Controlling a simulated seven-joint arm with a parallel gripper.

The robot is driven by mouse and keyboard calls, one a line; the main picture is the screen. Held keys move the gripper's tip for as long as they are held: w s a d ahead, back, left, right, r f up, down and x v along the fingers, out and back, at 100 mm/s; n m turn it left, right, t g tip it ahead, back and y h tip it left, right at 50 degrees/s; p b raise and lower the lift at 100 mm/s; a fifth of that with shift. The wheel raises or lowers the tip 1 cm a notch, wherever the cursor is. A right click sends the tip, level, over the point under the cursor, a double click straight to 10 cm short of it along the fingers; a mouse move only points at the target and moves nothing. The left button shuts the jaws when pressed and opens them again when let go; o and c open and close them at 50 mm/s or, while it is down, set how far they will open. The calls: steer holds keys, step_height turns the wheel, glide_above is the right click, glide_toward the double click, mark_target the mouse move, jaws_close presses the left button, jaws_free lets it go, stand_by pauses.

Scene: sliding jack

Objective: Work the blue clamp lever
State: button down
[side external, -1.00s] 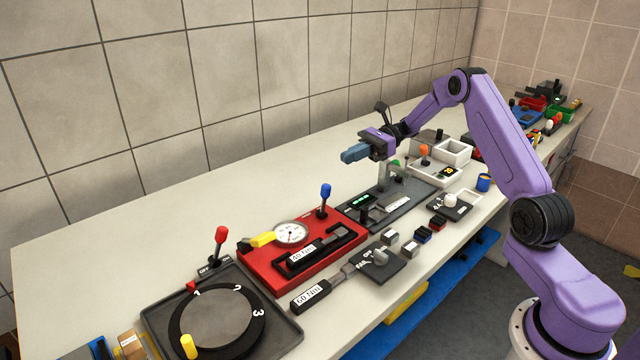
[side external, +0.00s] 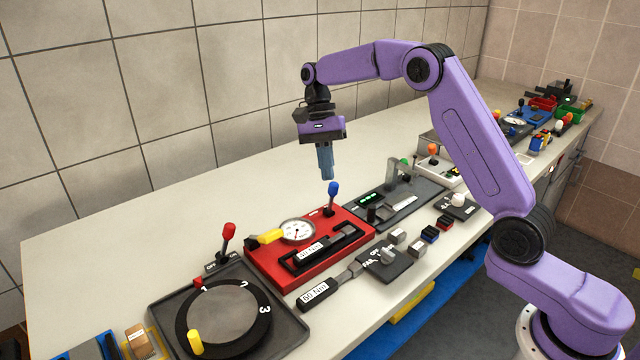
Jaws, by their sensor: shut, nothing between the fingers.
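The blue clamp lever (side external: 333,191) has a blue knob on a short dark stem and stands upright at the far right corner of the red base (side external: 262,267). My gripper (side external: 327,176) points straight down just above the blue knob. Its blue-grey fingers are shut and empty, and a small gap shows between the fingertips and the knob. Nothing hides the knob in this view.
On the red base are a round dial gauge (side external: 297,231), a yellow handle (side external: 270,236) and a torque wrench. A red-knobbed lever (side external: 229,231) stands beside the turntable (side external: 228,318) at left. A grey fixture (side external: 408,204) lies to the right. The bench behind is clear.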

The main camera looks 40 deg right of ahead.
steer(key=w+a+r+n+t+h, duration=0.5)
steer(key=a+r+t+h, duration=0.1)
steer(key=a+r+h, duration=0.15)
glide_above(331, 199)
steer(key=w+a, duration=0.1)
steer(key=a, duration=0.2)
steer(key=shift+h, duration=0.25)
steer(key=shift+w+d+f, duration=0.1)
steer(key=shift+f, duration=3.6)
steer(key=shift+d+f, duration=0.1)
steer(key=shift+f, duration=3.6)
steer(key=shift+d, duration=0.1)
steer(key=shift+d+r+m+y, duration=0.1)
steer(key=shift+d+m+y, duration=0.2)
steer(key=shift+d+y, duration=0.7)
steer(key=shift+d+h, duration=0.3)
